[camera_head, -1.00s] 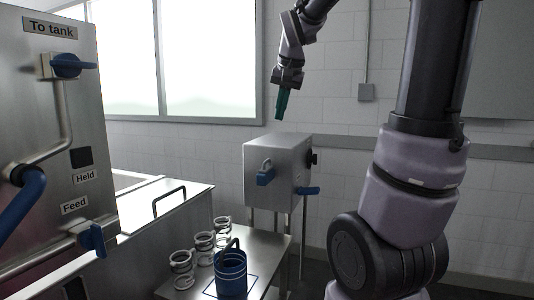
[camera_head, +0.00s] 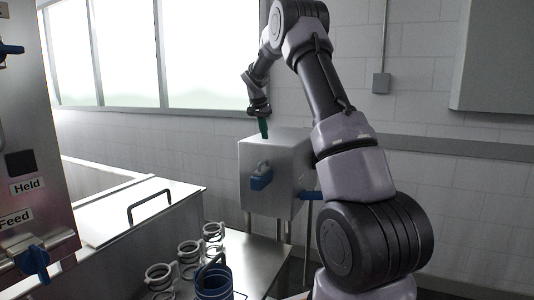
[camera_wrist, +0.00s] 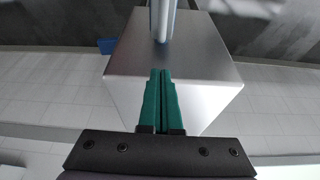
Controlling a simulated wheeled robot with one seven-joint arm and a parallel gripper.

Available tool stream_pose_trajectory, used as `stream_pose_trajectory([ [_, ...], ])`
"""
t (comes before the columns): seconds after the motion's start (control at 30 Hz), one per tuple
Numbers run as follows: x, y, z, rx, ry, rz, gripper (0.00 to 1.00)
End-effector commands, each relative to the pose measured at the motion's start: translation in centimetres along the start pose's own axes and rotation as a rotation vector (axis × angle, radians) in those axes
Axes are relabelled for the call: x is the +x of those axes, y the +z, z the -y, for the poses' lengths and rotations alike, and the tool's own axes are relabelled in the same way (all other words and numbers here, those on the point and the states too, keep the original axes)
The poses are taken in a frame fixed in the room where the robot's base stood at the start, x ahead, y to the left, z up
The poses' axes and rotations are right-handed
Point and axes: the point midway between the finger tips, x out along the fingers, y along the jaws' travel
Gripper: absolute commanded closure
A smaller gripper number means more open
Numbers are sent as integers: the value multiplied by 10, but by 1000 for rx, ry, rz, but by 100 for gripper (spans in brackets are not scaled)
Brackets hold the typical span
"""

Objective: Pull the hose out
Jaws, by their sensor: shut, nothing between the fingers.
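My gripper (camera_head: 264,128) has green fingers and points down just above the steel box on legs (camera_head: 280,160). Its fingers are shut and empty in the wrist view (camera_wrist: 161,95). The box (camera_wrist: 200,55) lies beyond the fingertips there. A pale, blue-edged bar (camera_wrist: 160,20) stands past the tips at the top of that view; I cannot tell whether it is a handle or a hose. The box has a blue valve handle (camera_head: 261,179) on its front and another blue handle (camera_head: 310,195) low on its right. No hose is clearly in view now.
A steel panel (camera_head: 25,120) with "Held" and "Feed" labels stands at the left, with a blue valve handle (camera_head: 35,262). A lidded steel vat (camera_head: 110,215) is beside it. Several clamp rings (camera_head: 188,250) and a blue basket (camera_head: 213,285) stand on a low table (camera_head: 245,262).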

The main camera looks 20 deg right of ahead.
Motion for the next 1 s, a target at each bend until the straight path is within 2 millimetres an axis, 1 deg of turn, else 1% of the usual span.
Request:
stream_pose_trajectory([
  [0.33,2,-1,0,2,2,-1,100],
  [0.47,8,-1,0,2,3,0,100],
  [0.57,22,-1,0,2,5,2,100],
  [0.8,66,-1,0,1,4,1,100],
  [1.0,93,-1,0,1,3,0,100],
])
